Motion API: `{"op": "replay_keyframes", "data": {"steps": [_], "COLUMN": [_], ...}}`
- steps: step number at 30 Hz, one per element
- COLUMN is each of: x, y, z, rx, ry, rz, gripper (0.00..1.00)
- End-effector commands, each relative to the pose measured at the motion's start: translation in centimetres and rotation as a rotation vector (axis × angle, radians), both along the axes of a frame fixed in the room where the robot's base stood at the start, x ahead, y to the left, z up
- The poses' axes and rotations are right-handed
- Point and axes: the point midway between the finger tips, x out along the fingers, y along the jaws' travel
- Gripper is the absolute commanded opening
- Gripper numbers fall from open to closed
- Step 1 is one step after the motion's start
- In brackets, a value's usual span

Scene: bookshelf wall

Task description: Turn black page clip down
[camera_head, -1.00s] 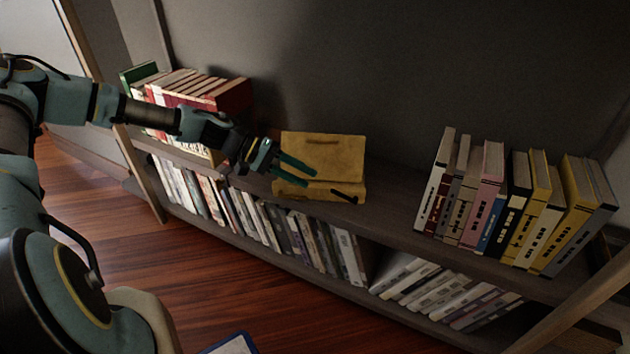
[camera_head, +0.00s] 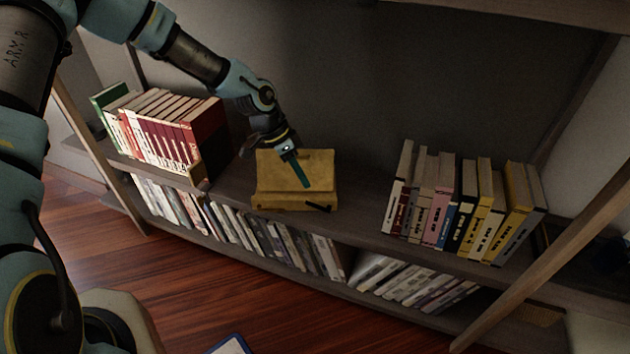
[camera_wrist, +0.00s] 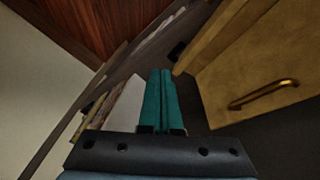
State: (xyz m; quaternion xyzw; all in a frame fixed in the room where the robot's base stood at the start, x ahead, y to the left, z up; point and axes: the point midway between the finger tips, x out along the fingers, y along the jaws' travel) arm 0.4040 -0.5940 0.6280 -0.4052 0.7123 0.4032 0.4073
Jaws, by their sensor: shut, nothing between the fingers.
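A yellow-brown book stand (camera_head: 272,203) stands on the upper shelf, with a back panel and a front ledge. The black page clip (camera_head: 317,206) lies slanted at the front ledge's right side in the head view. A small dark piece (camera_wrist: 176,50) at the stand's corner in the wrist view looks like a page clip, but I cannot tell which one. My gripper (camera_head: 305,186) points down in front of the back panel, its teal fingers together and empty. In the wrist view my gripper (camera_wrist: 160,72) is shut, with the stand to its right. Contact is unclear.
Red and white books (camera_head: 160,130) stand left of the stand on the upper shelf. More books (camera_head: 460,205) stand to its right. The shelf (camera_head: 360,212) between stand and right-hand books is bare. The lower shelf holds many books. A brass handle (camera_wrist: 264,94) is on the stand.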

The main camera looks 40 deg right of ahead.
Motion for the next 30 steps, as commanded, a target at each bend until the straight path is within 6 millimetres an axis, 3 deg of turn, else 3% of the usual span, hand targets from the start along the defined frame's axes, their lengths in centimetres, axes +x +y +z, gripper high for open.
{"op": "replay_keyframes", "data": {"steps": [1, 3, 7, 11, 17, 28, 30], "x": [-0.4, -0.6, -0.8, -0.9, -1.4, -2.8, -2.2], "y": [-0.8, -1.5, -2.5, -2.8, -3.3, -4.8, -4.3], "z": [2.2, 3.3, 4.7, 4.6, 2.2, -5.0, -5.9], "rx": [-0.012, -0.028, -0.048, -0.055, -0.054, -0.054, -0.053], "ry": [-0.069, -0.144, -0.23, -0.257, -0.255, -0.253, -0.255], "rz": [-0.09, -0.194, -0.314, -0.355, -0.356, -0.355, -0.349], "gripper": [0.0, 0.0, 0.0, 0.0, 0.0, 0.0, 0.0]}}
